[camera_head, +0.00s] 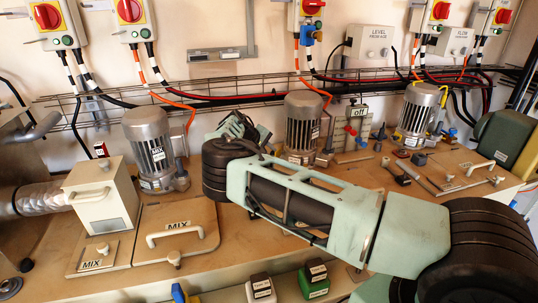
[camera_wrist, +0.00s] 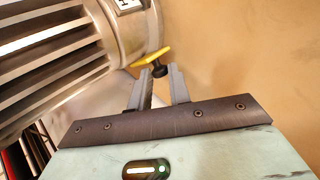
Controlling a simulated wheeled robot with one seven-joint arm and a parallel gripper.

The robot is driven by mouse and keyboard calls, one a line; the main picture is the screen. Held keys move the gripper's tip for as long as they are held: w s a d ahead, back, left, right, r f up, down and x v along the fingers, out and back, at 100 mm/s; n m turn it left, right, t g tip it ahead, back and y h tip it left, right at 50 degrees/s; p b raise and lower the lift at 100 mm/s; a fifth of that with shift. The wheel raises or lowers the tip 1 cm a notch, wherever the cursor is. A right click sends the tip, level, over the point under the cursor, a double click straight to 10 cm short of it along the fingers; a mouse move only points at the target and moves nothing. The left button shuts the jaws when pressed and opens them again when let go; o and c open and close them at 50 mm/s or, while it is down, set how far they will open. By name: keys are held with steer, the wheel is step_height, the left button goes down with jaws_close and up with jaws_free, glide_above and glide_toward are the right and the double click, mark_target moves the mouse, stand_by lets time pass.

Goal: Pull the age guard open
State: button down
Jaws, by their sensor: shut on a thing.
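In the wrist view my gripper (camera_wrist: 161,75) is shut on the dark stem of a small yellow-topped knob (camera_wrist: 152,57). The knob is beside the ribbed body of a grey motor (camera_wrist: 55,65), over a tan surface. In the head view my gripper is around the middle of the bench, near the middle motor (camera_head: 303,125), and mostly hidden by my arm. No guard with a readable AGE label shows. My arm covers the bench in front of the middle motor, so a guard there is hidden. I cannot tell whether the held knob belongs to the age guard.
At the left are a flat MIX cover (camera_head: 190,240) with a handle and a pale box (camera_head: 100,195). Motors (camera_head: 152,145) stand along the back, below a wire cable tray (camera_head: 225,92). Another handled cover (camera_head: 462,180) lies at the right. Small blocks sit at the front.

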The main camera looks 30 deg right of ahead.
steer(key=shift+w+a+f+m+g+b, duration=0.1)
steer(key=shift+w+f+m+g+b, duration=0.25)
steer(key=shift+b, duration=0.95)
steer(key=shift+w+f+m+g+b, duration=0.15)
steer(key=shift+f+m+g+b, duration=0.4)
steer(key=shift+b, duration=0.75)
steer(key=shift+w+r+m+g+b, duration=0.15)
steer(key=shift+w+m+g+b, duration=0.45)
steer(key=shift+b, duration=0.55)
steer(key=shift+s+m, duration=0.15)
steer(key=shift+m, duration=0.15)
steer(key=shift+r, duration=0.15)
steer(key=shift+r+b, duration=0.25)
steer(key=shift+b, duration=0.1)
steer(key=c, duration=1.3)
jaws_free()
steer(key=shift+r, duration=0.2)
